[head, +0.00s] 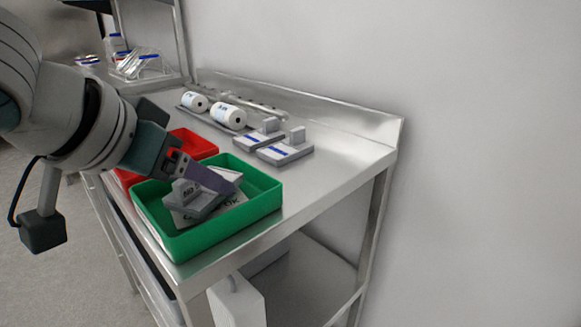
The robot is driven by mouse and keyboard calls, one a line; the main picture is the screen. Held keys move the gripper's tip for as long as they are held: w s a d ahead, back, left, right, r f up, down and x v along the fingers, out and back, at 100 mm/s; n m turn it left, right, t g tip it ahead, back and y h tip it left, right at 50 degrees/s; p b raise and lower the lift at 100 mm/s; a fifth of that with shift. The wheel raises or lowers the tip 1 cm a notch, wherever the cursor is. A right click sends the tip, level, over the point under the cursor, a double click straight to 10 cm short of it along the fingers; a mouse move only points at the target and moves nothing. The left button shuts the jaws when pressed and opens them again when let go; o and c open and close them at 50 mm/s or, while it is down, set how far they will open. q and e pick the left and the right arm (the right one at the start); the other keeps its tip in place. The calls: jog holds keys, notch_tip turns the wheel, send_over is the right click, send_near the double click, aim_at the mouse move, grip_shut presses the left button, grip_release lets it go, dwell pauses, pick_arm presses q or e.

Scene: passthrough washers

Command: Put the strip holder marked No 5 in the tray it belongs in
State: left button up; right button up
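A grey strip holder (197,205) with an upright block lettered "NO" is in the green tray (215,243); the number is too small to read. It looks tilted, over a white card (233,199) with dark letters ending in "OK". My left gripper (222,184) reaches into the green tray from the left, one purple-grey finger just behind the holder's block. The other finger is hidden, so I cannot tell whether it grips the holder. The red tray (196,142) is behind, partly covered by my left arm. My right gripper is not in view.
Two more grey holders with blue stripes, one (258,134) behind the other (286,150), stand on the steel table (335,158). Two white rolls (228,115) lie further back. The table's right side is clear, with a raised lip and wall behind.

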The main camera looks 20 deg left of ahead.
pick_arm(q)
jog(key=shift+f, duration=0.5)
jog(key=shift+f, duration=0.15)
jog(key=o, duration=1.5)
